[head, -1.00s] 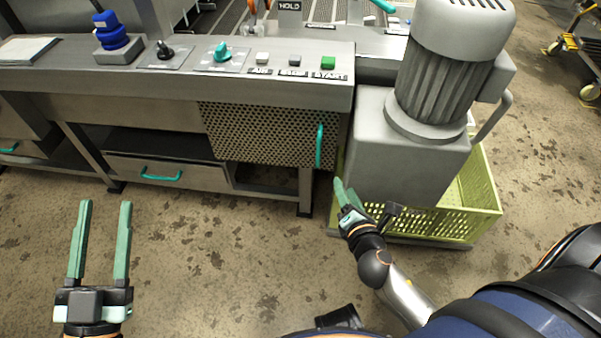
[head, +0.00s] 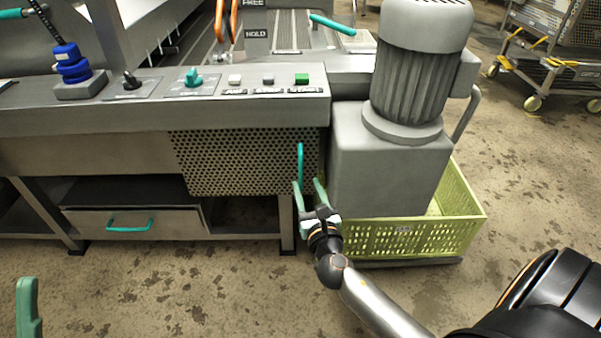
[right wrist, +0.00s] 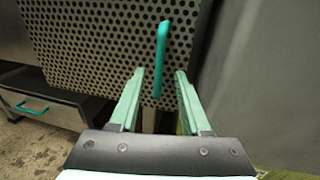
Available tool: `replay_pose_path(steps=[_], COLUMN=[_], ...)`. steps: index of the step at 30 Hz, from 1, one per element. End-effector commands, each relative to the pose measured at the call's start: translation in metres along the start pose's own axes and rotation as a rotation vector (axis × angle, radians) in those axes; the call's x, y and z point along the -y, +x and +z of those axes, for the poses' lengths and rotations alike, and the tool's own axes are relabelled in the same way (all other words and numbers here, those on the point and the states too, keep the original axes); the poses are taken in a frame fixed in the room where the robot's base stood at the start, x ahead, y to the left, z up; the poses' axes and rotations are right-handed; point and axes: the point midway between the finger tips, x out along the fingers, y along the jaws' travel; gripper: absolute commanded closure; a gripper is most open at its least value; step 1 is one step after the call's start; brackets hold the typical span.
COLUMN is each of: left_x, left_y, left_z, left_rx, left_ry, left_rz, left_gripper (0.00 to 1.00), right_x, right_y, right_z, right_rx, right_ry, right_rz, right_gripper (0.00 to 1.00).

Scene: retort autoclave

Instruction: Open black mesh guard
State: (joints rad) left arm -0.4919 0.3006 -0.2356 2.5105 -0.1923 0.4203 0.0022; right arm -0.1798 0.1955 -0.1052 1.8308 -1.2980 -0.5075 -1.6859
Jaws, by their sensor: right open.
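The mesh guard (head: 240,163) is a dark perforated panel under the front of the control counter, and it looks closed. A vertical teal handle (head: 300,164) is on its right side. My right gripper (head: 308,183) is open just below the handle, with its fingers pointing up at it. In the right wrist view the handle (right wrist: 161,60) stands ahead of the gap between the fingertips (right wrist: 160,74), its lower end near them. I cannot tell whether they touch it. Of my left gripper only one green finger (head: 28,308) shows at the lower left edge.
A yellow-green crate (head: 460,212) stands right of the guard, close to my right arm, with a grey motor unit (head: 395,150) above it. A drawer (head: 135,221) with a teal handle is at the left. The floor in front is clear.

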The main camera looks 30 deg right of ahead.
Motion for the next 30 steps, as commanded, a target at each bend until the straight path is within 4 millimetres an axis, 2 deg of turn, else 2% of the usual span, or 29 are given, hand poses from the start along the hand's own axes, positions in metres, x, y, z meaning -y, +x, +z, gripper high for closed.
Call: replay_pose_path(steps=[3,9,15,23,30], left_x=[-0.002,-0.004,-0.004,-0.004,-0.005], left_y=[-0.003,-0.007,-0.008,-0.007,-0.007], left_z=[0.004,0.007,0.008,0.008,0.008], left_rx=[0.001,0.004,0.006,0.006,0.006], left_ry=[-0.005,-0.014,-0.019,-0.021,-0.020], left_rz=[0.001,0.000,-0.001,-0.001,0.002], left_gripper=[0.50,0.50,0.50,0.50,0.50], right_x=[0.000,0.000,0.000,0.000,0.000], right_y=[0.025,0.052,0.064,0.065,0.065], right_z=[0.000,-0.001,-0.001,-0.001,-0.001], right_rx=[0.003,0.001,-0.001,-0.001,-0.001], right_ry=[0.001,0.001,0.000,0.001,0.001], right_rz=[0.000,0.000,0.001,0.001,0.001], right_gripper=[0.53,0.53,0.53,0.53,0.78])
